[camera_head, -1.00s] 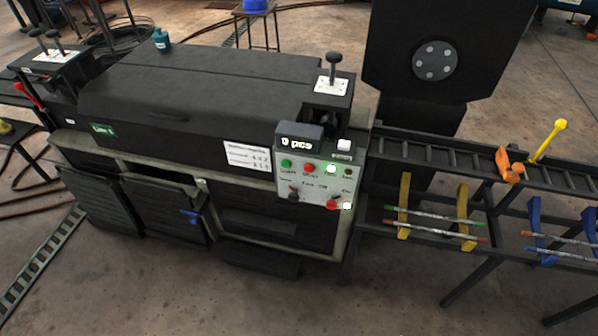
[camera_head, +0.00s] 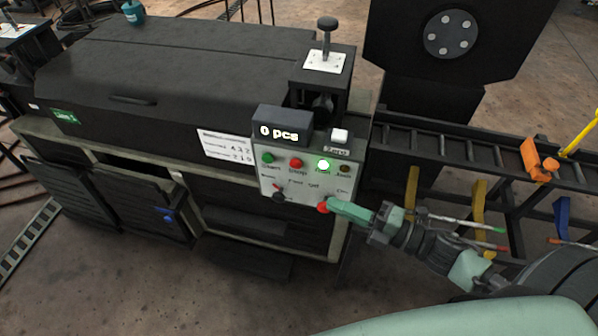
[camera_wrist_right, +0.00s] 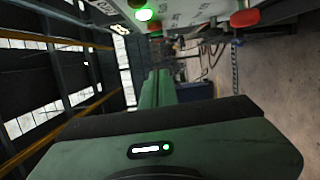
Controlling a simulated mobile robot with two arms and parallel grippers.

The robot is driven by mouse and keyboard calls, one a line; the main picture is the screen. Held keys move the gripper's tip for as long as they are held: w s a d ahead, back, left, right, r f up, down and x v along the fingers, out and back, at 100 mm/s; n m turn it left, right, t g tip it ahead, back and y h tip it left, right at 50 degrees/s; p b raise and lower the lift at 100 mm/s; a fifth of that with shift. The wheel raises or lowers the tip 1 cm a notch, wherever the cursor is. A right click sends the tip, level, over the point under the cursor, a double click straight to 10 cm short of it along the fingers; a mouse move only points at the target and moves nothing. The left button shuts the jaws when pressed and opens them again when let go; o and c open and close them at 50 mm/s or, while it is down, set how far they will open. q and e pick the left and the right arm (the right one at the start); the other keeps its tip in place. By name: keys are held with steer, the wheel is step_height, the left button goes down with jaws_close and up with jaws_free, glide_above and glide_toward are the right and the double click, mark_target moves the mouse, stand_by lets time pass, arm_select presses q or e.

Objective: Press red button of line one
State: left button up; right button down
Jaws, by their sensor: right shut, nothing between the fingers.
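The control panel (camera_head: 304,184) is a pale plate on the front of a black machine with a green tag (camera_head: 64,116), which seems to read Line 1. Below are a black knob (camera_head: 279,196) and a red knob (camera_head: 323,207). My right gripper (camera_head: 334,205) is shut and empty, its tip right by the red knob; I cannot tell if they touch. The right wrist view shows the lit lamp (camera_wrist_right: 145,14) and a red control (camera_wrist_right: 245,18).
A display (camera_head: 282,131) reading 0 pcs and a white button (camera_head: 339,136) sit above the panel. A black roller rail (camera_head: 450,147) with an orange clamp (camera_head: 540,160) runs right. Yellow (camera_head: 479,205) and blue brackets hang below it. Floor in front is clear.

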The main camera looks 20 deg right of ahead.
mark_target(296, 164)
steer(key=w+a, duration=0.1)
steer(key=w, duration=0.2)
steer(key=w+a+p, duration=0.1)
steer(key=w+a, duration=0.1)
steer(key=w, duration=0.2)
steer(key=w+a, duration=0.1)
steer(key=w, duration=0.2)
steer(key=shift+w+a+p, duration=0.2)
steer(key=shift+w+p, duration=0.2)
